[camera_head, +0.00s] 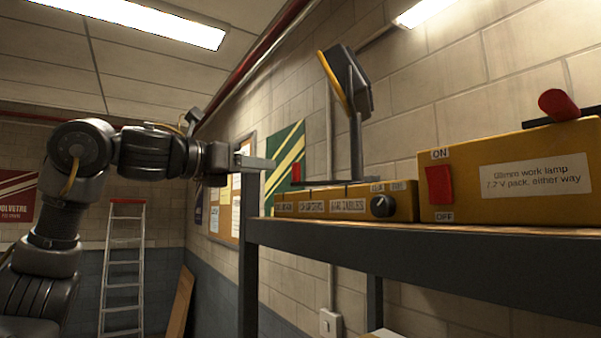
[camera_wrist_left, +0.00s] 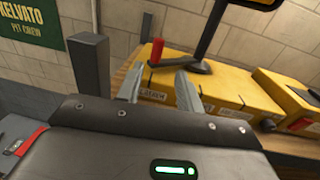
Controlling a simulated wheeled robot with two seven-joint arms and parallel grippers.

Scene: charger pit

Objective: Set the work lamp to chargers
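The work lamp (camera_head: 357,85), black with a yellow rim, stands tilted on a dark post above the yellow box row (camera_head: 333,193). In the left wrist view its post (camera_wrist_left: 211,30) and foot show. The row has several small labels; the middle one seems to read "chargers". A red upright handle (camera_head: 296,172) stands at the row's far end, and also shows in the left wrist view (camera_wrist_left: 157,50). A black knob (camera_head: 382,206) is on the near end. My left gripper (camera_head: 258,161) is open and empty, its fingers beside the red handle, apparently not touching it. My right gripper is not in view.
A bigger yellow box (camera_head: 515,178) labelled "work lamp" has a red ON/OFF switch (camera_head: 439,185) and a red-capped black bar (camera_head: 558,104) on top. The shelf (camera_head: 430,256) has a dark front edge and an upright post (camera_head: 248,250). A ladder (camera_head: 123,265) stands behind.

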